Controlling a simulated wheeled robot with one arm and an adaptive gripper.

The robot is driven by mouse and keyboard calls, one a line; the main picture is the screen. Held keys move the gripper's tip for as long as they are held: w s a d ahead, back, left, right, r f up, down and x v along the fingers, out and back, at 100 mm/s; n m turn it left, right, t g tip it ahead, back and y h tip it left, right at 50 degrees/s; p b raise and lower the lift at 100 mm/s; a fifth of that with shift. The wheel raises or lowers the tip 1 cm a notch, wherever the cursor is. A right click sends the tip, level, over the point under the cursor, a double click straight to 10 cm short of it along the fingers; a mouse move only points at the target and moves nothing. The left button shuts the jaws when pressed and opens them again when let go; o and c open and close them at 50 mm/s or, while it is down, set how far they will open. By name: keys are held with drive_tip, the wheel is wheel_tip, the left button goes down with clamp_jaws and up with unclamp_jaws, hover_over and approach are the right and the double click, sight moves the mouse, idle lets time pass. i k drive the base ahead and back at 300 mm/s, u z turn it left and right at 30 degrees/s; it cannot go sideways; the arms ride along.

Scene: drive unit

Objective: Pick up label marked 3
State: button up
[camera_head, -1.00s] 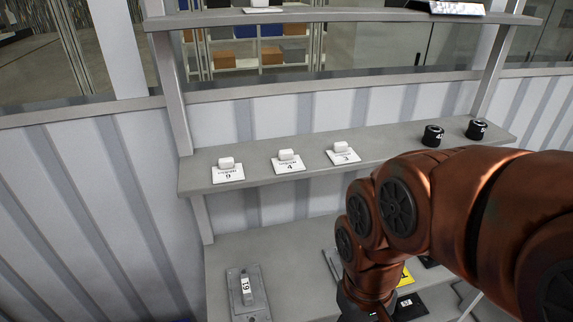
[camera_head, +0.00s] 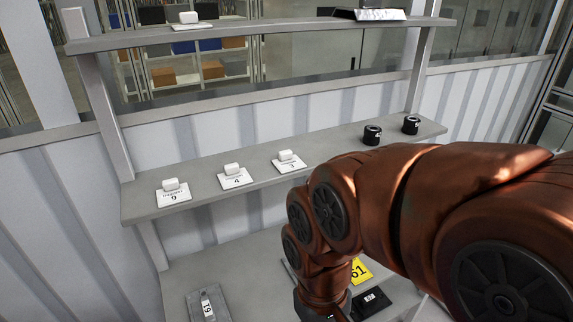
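The label marked 3 (camera_head: 289,163) is a white card with a white block on it. It lies on the grey middle shelf (camera_head: 205,155), rightmost of three such labels. The label marked 4 (camera_head: 235,178) lies left of it, and the label marked 9 (camera_head: 172,192) is farther left. My copper-coloured arm reaches in from the right and bends down, below and right of the label marked 3. My gripper lies at or past the bottom edge of the picture, and its fingers do not show.
Two black cylinders (camera_head: 372,136) stand on the shelf's right part. The lower surface (camera_head: 240,268) holds a grey item marked 19 (camera_head: 208,307), a yellow plate marked 61 (camera_head: 360,271) and a black plate (camera_head: 371,303). An upper shelf (camera_head: 270,32) overhangs the back.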

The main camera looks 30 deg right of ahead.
sight(285, 163)
drive_tip(key=u, duration=3.5)
drive_tip(key=k, duration=1.8)
drive_tip(key=z, duration=1.55)
